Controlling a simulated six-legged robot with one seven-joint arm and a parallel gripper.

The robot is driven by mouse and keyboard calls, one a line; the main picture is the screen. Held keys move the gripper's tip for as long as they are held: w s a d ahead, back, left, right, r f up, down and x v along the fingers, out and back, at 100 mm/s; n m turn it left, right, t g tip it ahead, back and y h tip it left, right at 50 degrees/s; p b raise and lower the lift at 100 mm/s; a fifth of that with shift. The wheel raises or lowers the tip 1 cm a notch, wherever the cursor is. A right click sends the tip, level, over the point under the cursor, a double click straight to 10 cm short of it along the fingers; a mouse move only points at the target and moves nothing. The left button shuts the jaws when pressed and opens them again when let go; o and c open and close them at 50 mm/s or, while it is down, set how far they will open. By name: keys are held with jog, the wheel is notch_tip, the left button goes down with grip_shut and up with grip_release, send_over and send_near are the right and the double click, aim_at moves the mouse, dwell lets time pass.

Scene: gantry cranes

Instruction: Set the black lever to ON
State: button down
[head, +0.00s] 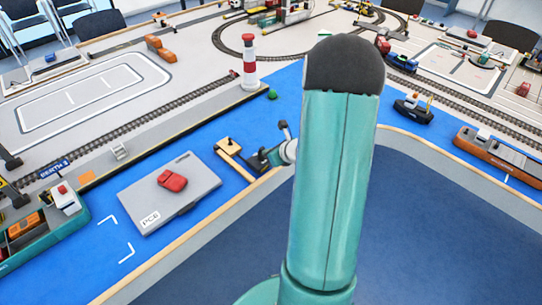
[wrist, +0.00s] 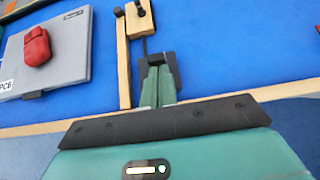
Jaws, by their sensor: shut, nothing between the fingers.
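A light wooden switch piece (head: 228,147) stands on the blue surface, just beyond and left of my gripper (head: 266,157) in the head view. The wrist view shows its wooden block (wrist: 139,22) and a long narrow wooden strip. A black knob (wrist: 141,10) tops the block, and another dark knob (wrist: 119,12) sits beside it; which is the black lever's handle I cannot tell. A thin dark rod runs from the block toward my fingers. My gripper (wrist: 158,65) is shut and empty, its tips just short of the block. No ON marking is readable.
A grey case marked PCB (head: 183,192) with a red mouse-like object (head: 172,180) on it lies left of the switch. A red-and-white lighthouse (head: 249,65) stands behind. Blue surface is free between case and switch. A wooden edge (wrist: 30,131) borders the near side.

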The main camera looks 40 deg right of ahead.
jog(key=shift+w+r+g, duration=0.25)
jog(key=shift+w+g, duration=0.25)
jog(key=shift+g, duration=0.3)
jog(key=shift+w+r+g, duration=0.25)
jog(key=shift+w+g, duration=0.2)
jog(key=shift+g, duration=0.35)
jog(key=shift+r, duration=0.1)
jog(key=shift+r, duration=0.75)
jog(key=w+r+v, duration=0.1)
jog(key=v, duration=1.2)
